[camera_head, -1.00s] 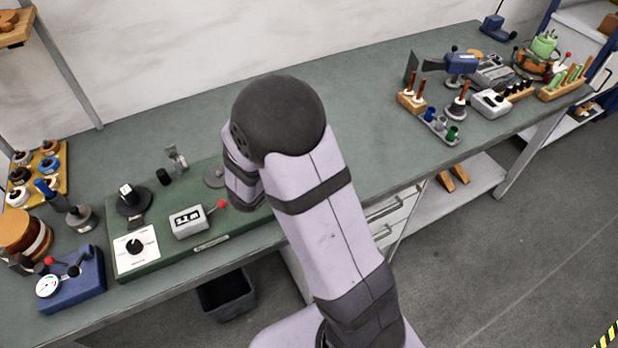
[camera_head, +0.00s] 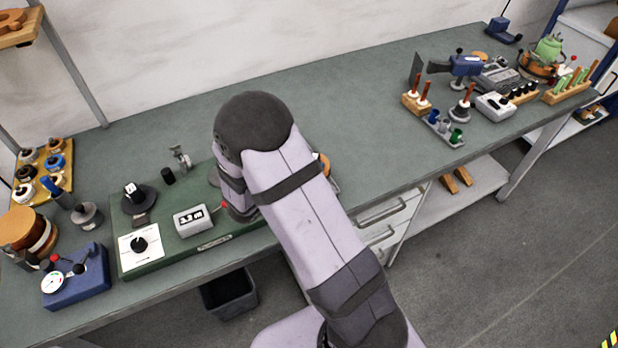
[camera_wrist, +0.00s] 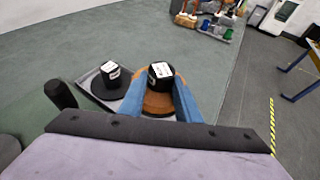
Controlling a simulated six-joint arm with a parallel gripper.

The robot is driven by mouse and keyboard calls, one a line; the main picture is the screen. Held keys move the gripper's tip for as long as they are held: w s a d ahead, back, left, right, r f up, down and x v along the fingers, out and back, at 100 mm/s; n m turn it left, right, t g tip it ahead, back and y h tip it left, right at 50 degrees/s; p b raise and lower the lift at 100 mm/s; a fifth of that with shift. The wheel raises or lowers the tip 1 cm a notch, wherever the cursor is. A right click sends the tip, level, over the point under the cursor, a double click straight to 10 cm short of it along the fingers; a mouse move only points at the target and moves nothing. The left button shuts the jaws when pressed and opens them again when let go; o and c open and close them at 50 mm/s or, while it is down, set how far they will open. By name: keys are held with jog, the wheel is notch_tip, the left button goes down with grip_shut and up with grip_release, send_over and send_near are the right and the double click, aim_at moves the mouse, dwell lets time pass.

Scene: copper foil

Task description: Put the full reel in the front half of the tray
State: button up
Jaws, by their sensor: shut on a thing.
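The full reel, a copper-coloured disc (camera_wrist: 157,103) with a black hub and white label, is between the two blue fingers of my gripper (camera_wrist: 160,82) in the wrist view. The gripper is shut on it. In the head view my arm hides the gripper, but a bit of orange, likely the reel, shows at its right edge (camera_head: 323,163). A grey tray (camera_wrist: 84,82) lies beside and partly under the reel in the wrist view, with a black reel (camera_wrist: 108,88) on its left part. I cannot tell whether the held reel touches the tray.
A green machine base (camera_head: 190,250) with a meter (camera_head: 191,220) stands left of my arm. A dark upright post (camera_wrist: 60,94) is close left of the tray. Racks and tools, including a wooden rack (camera_head: 416,103), stand at the bench's far right. The bench between is clear.

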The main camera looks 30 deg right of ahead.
jog(key=shift+f, duration=0.7)
jog(key=shift+f, duration=0.15)
jog(key=shift+f+p, duration=0.5)
jog(key=shift+f, duration=1.45)
jog(key=shift+f, duration=0.15)
jog(key=o, duration=1.1)
jog(key=shift+o, duration=0.2)
